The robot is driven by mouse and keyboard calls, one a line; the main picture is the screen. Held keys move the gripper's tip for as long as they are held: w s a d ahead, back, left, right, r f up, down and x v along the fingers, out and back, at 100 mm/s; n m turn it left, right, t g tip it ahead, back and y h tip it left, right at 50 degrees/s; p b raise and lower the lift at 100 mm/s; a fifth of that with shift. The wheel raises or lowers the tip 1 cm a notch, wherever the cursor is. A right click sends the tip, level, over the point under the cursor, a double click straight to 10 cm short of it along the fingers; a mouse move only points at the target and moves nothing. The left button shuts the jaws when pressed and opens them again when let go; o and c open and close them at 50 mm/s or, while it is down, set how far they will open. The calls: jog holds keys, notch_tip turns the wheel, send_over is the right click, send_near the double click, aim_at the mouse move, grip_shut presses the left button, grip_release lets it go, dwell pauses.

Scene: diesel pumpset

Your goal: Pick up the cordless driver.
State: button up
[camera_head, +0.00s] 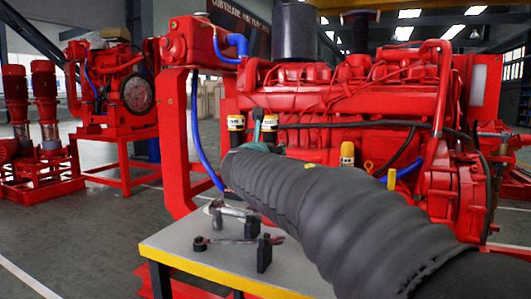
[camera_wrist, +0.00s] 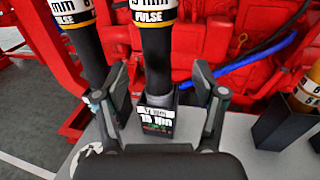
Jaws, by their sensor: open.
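In the wrist view a black upright tool (camera_wrist: 155,50), with a white band reading "PULSE", stands in a black holder (camera_wrist: 157,122) labelled "15 mm"; it looks like a cordless driver. A similar banded tool (camera_wrist: 75,35) stands to its left. My gripper (camera_wrist: 161,75) is open, with one finger on each side of the middle tool; I cannot tell whether they touch it. In the head view two black tools with yellow-white bands, one on the left (camera_head: 236,132) and one on the right (camera_head: 270,126), stand behind my arm. My arm hides their lower parts and most of the gripper.
A yellow-topped tool (camera_head: 347,153) stands to the right, in its own black holder (camera_wrist: 280,128). A wrench (camera_head: 240,240) rests on black supports on the grey table (camera_head: 190,262). The red engine (camera_head: 330,90) rises close behind. A blue hose (camera_wrist: 255,62) runs behind the tools.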

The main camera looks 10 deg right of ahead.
aim_at(268, 141)
jog(key=shift+a+r+p+x, duration=0.15)
jog(key=shift+p+x, duration=0.1)
jog(key=shift+x, duration=1.45)
jog(key=shift+a+r+p+x, duration=0.1)
jog(key=shift+r+p+x, duration=0.1)
jog(key=shift+x, duration=1.55)
jog(key=shift+w, duration=0.1)
grip_shut()
